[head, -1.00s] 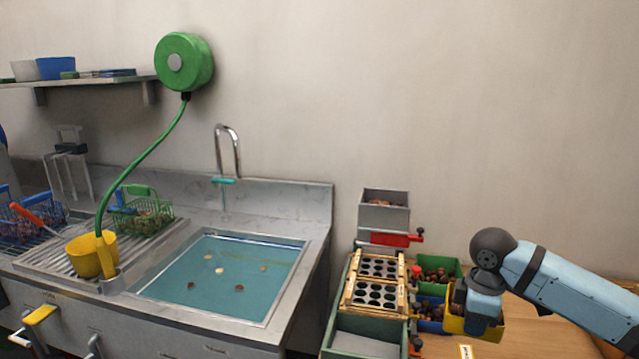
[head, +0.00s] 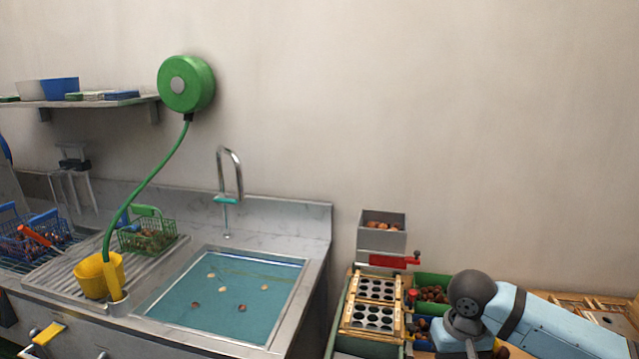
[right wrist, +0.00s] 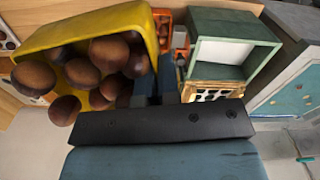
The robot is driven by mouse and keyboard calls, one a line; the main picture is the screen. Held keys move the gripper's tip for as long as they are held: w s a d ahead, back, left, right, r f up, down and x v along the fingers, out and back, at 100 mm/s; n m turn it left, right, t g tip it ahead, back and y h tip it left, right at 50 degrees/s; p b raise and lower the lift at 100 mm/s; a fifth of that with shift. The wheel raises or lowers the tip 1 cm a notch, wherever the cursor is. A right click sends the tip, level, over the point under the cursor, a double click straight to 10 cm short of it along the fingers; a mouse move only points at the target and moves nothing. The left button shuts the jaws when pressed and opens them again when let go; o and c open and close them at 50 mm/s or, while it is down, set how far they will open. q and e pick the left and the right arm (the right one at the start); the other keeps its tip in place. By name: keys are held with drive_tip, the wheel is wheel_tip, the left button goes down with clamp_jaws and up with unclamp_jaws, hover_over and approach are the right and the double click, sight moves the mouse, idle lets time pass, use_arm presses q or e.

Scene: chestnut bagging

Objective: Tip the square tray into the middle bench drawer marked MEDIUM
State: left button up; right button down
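The yellow tray (right wrist: 92,22), which looks like the square tray, holds several brown chestnuts (right wrist: 108,55) in the right wrist view. Some chestnuts (right wrist: 64,110) show beyond its near edge; whether they are falling I cannot tell. My right gripper (right wrist: 160,85) is at the tray's right side, its fingers seemingly closed on the wall; the grip is partly hidden. In the head view my right wrist (head: 468,325) is at the bottom edge and the tray is mostly hidden. No drawer marked MEDIUM can be made out. My left gripper is not in view.
A green tray of chestnuts (head: 432,281) and a sizing frame with round holes (head: 375,289) stand left of my right arm. A grey hopper (head: 382,240) is behind them. A water-filled sink (head: 215,325) lies left. An open green box (right wrist: 192,58) shows in the wrist view.

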drive_tip(key=s+r+p, duration=0.1)
drive_tip(key=r+p, duration=0.1)
drive_tip(key=s+r+p, duration=0.2)
drive_tip(key=r+p, duration=0.1)
drive_tip(key=s+r+p, duration=0.2)
drive_tip(key=r+p, duration=0.1)
drive_tip(key=shift+s+r, duration=0.35)
drive_tip(key=shift+s, duration=0.1)
